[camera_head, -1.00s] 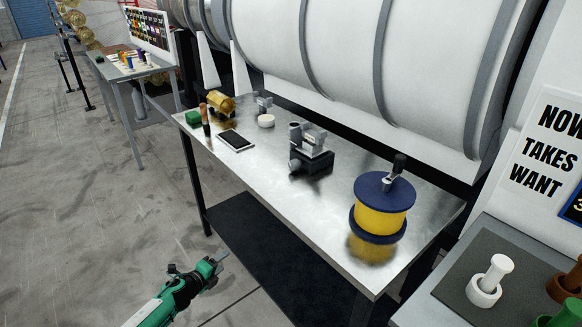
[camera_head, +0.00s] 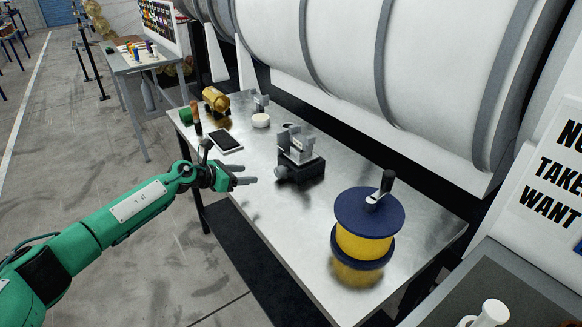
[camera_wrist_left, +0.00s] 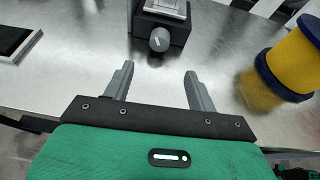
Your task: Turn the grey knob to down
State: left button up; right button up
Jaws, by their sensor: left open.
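The grey knob (camera_head: 281,173) sticks out from the front of a small black-and-grey device (camera_head: 300,164) on the metal table. In the left wrist view the knob (camera_wrist_left: 159,40) is round and dark, with a small pale mark on its face; which way it points is hard to tell. My left gripper (camera_head: 245,175) is open and empty above the table's front edge, just left of the knob and apart from it. In the left wrist view its fingers (camera_wrist_left: 158,70) stand wide, with the knob beyond, roughly centred between them. My right gripper is not in view.
A blue-and-yellow spool with a crank (camera_head: 365,235) stands right of the device. A black tablet (camera_head: 225,141), a white round piece (camera_head: 261,120), a gold roll (camera_head: 215,100) and a green item (camera_head: 187,114) lie to the left. Bare metal table lies between.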

aim_at(277, 171)
pick_arm(q)
jog(key=shift+w+d+r, duration=0.1)
jog(key=shift+w+d, duration=0.2)
jog(key=shift+d, duration=0.1)
jog(key=x, duration=1)
jog(key=shift+w+d, duration=0.15)
jog(key=shift+w, duration=0.05)
jog(key=shift+w+d+f+b, duration=0.2)
jog(key=shift+f+b, duration=0.05)
jog(key=shift+b, duration=0.15)
jog(key=shift+w+d+f, duration=0.25)
jog(key=shift+w+d, duration=0.1)
jog(key=shift+d, duration=0.15)
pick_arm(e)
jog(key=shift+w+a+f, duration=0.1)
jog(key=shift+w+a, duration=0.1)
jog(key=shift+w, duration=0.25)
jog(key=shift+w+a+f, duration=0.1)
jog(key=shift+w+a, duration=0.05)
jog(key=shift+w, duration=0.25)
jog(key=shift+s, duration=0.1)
